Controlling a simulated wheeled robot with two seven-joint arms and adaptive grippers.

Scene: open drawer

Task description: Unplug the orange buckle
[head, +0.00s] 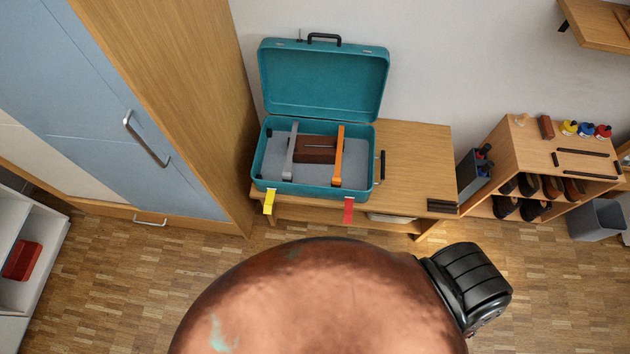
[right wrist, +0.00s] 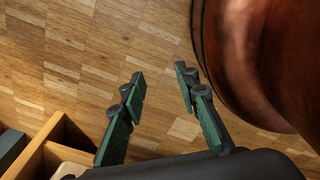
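An open teal suitcase (head: 322,192) stands on a low wooden table against the wall, its lid (head: 322,80) raised at the back. An orange strap (head: 338,150) runs front to back inside, on the right, over a dark brown block (head: 314,149). A grey strap (head: 290,150) runs parallel on the left. My right gripper (right wrist: 160,77) is open and empty over bare floor in the right wrist view, away from the suitcase. My left gripper is not in view.
A yellow tag (head: 269,201) and a red tag (head: 348,210) hang at the suitcase front. The table top (head: 418,165) is mostly clear to its right. A blue-fronted cabinet (head: 110,90) stands left; a shoe shelf (head: 555,165) and grey bin (head: 598,220) stand right.

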